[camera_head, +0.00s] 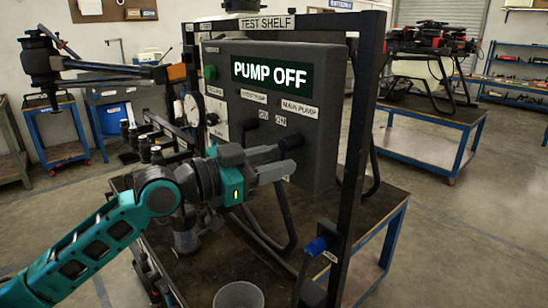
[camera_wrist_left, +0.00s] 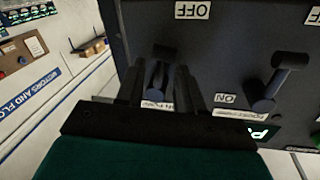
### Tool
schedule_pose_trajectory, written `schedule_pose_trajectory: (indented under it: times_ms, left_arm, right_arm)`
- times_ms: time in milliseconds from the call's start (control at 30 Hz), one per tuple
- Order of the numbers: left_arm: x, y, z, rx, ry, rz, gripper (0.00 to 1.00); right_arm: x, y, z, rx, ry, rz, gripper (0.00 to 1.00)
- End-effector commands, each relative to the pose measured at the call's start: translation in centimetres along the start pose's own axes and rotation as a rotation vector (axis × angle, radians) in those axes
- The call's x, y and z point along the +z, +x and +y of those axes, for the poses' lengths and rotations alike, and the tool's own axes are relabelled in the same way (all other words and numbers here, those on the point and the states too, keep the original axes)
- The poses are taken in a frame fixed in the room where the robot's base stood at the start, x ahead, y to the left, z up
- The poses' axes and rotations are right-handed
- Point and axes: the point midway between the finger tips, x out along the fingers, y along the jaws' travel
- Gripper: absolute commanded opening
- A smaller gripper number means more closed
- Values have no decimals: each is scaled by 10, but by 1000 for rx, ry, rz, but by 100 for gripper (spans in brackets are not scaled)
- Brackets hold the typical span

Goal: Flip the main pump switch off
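The dark control panel (camera_head: 325,130) in the head view has a lit display (camera_head: 272,74) reading "PUMP OFF". My left gripper (camera_head: 284,156) is at the panel's lower right, below the "MAIN PUMP" label (camera_head: 299,108). In the left wrist view, which is upside down, its fingers (camera_wrist_left: 160,88) are open on both sides of the main pump lever (camera_wrist_left: 157,76), with gaps beside it. The lever's knob points toward the "OFF" label (camera_wrist_left: 192,10). The boost pump lever (camera_wrist_left: 276,80) stands to the right there, its knob on the same side. My right gripper is not in view.
The panel hangs in a black frame (camera_head: 366,130) marked "TEST SHELF" on a cart table (camera_head: 385,212). A grey bucket (camera_head: 239,295) stands in front. A black hose loops below the panel. A gauge (camera_head: 191,110) is at the panel's left. Open floor lies to the right.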

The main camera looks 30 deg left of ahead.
Motion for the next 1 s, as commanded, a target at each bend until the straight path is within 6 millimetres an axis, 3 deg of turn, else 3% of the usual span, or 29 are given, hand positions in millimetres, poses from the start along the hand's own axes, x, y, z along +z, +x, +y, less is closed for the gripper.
schedule_pose_trajectory:
  times_ms: [333,700,1000]
  left_arm:
    - [0,2,0,0,1,-1,36]
    - [0,2,0,1,1,-1,1]
    - [-1,2,1,0,-16,2,0]
  right_arm:
    - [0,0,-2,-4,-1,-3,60]
    - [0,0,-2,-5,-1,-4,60]
    - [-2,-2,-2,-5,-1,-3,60]
